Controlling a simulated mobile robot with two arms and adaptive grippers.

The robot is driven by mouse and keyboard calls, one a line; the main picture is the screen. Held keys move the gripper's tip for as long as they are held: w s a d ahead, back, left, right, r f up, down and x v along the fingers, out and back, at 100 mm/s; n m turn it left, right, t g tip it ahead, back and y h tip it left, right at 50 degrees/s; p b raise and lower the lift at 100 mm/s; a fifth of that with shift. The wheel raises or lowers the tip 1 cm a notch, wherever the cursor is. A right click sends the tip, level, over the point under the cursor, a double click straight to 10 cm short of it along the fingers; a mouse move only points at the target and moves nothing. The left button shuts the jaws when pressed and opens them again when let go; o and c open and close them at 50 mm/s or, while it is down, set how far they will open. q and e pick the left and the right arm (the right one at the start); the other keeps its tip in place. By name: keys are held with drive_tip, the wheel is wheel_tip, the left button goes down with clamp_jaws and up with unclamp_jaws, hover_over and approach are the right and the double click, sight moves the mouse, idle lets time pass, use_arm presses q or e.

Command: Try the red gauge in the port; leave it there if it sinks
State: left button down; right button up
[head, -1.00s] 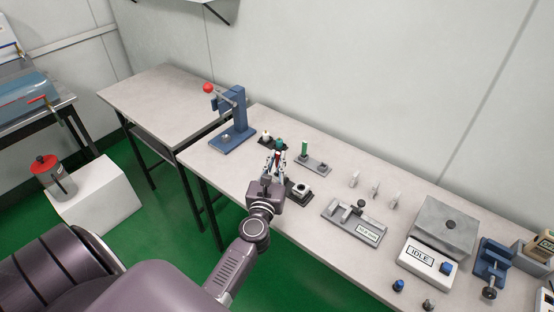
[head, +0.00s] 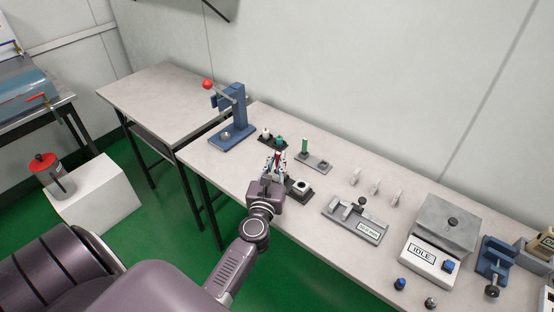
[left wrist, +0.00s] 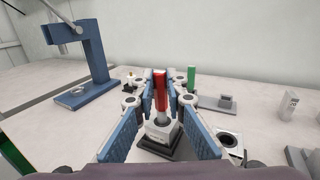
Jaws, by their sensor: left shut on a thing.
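The red gauge (left wrist: 160,91) stands upright between the fingers of my left gripper (left wrist: 160,98), which is shut on it. Its metal lower end points down at a pale block on a black base (left wrist: 158,145). The tip looks at or just over the top of this block; I cannot tell how deep it is. In the head view my left gripper (head: 275,160) hides most of that block. A second block with a round dark hole (head: 299,188) is just right of the gripper. My right gripper is not in view.
A green gauge (head: 305,146) stands in a grey holder (head: 318,163) behind. A blue lever press (head: 234,120) is at the back left. A grey fixture (head: 353,222), clear tags and a scale reading IDLE (head: 430,259) lie to the right. The front left bench is clear.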

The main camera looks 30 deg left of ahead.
use_arm(q)
drive_tip(key=shift+f, duration=0.1)
idle(0.4)
drive_tip(key=shift+r+p, duration=0.5)
drive_tip(key=shift+r, duration=0.05)
idle(1.0)
drive_tip(key=shift+f+b, duration=0.45)
drive_tip(key=shift+f, duration=0.1)
idle(0.8)
drive_tip(key=shift+r+p, duration=0.5)
drive_tip(key=shift+r, duration=0.05)
